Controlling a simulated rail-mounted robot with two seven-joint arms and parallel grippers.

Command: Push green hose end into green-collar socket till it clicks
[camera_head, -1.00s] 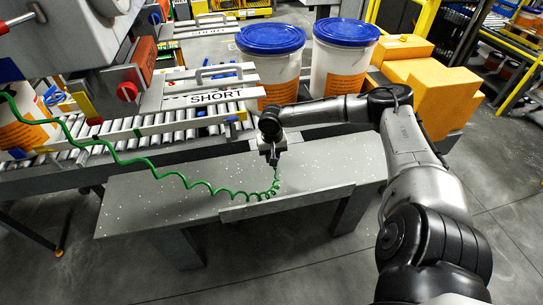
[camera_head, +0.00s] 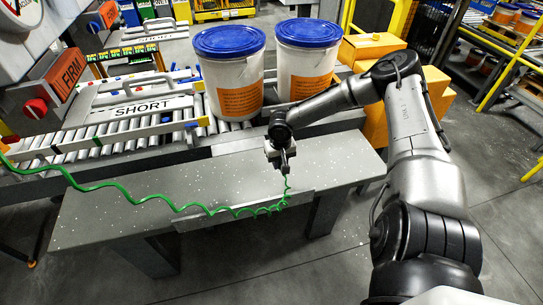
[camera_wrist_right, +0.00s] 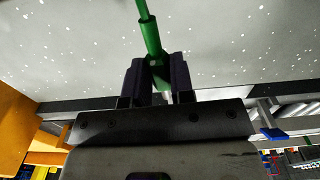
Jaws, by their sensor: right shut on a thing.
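The green coiled hose (camera_head: 135,197) comes in from the left edge of the head view and runs over the grey bench to my right gripper (camera_head: 283,170). In the right wrist view my right gripper (camera_wrist_right: 158,78) is shut on the green hose end (camera_wrist_right: 150,38), which sticks out beyond the fingers. The gripper is above the bench, near its front edge. I cannot make out a green-collar socket in either view. My left gripper is not in view.
The grey bench (camera_head: 110,215) is bare apart from the hose. Behind it is a roller conveyor (camera_head: 75,147) with a SHORT plate (camera_head: 140,108). Two white pails with blue lids (camera_head: 232,80) stand there, with orange boxes (camera_head: 372,48) to their right. A FIRM sign (camera_head: 68,77) is at the left.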

